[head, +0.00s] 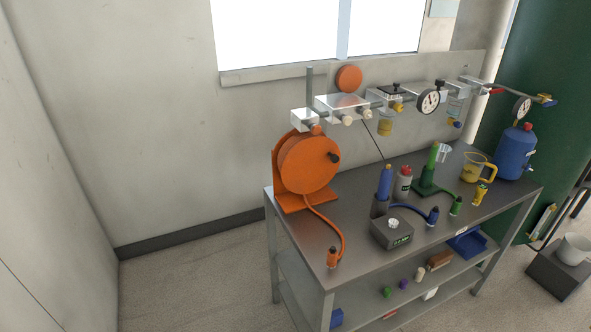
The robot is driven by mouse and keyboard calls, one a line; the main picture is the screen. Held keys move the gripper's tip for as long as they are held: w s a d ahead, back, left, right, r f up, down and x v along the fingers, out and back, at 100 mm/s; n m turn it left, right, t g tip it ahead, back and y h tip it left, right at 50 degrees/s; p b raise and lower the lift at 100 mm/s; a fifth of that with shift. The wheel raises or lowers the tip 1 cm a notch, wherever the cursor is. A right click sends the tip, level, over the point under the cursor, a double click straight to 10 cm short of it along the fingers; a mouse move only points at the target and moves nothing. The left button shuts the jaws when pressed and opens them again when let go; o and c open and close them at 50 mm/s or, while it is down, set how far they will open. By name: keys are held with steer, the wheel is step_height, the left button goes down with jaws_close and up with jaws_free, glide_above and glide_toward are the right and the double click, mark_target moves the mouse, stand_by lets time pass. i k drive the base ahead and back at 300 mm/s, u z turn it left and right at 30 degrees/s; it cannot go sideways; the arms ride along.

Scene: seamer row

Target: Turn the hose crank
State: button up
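The orange hose reel (308,165) stands on the left end of the metal bench on an orange bracket. Its round face is toward the right front. A dark crank knob (334,157) sticks out near the right edge of that face. An orange hose (334,222) runs from the reel's foot along the bench top to an orange end fitting (332,258) at the front corner. My gripper is not in view, and nothing is seen touching the crank.
A pipe row with a gauge (427,102) runs above the metal bench (345,240). A grey box (391,234), a blue bottle (384,181), a green cylinder (433,160), a yellow jug (478,167) and a blue tank (515,153) stand on it. The floor to the left is clear.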

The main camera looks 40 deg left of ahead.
mark_target(305, 161)
steer(key=u, duration=0.6)
steer(key=k, duration=0.15)
steer(key=u, duration=1.25)
steer(key=i, duration=0.15)
steer(key=z, duration=0.5)
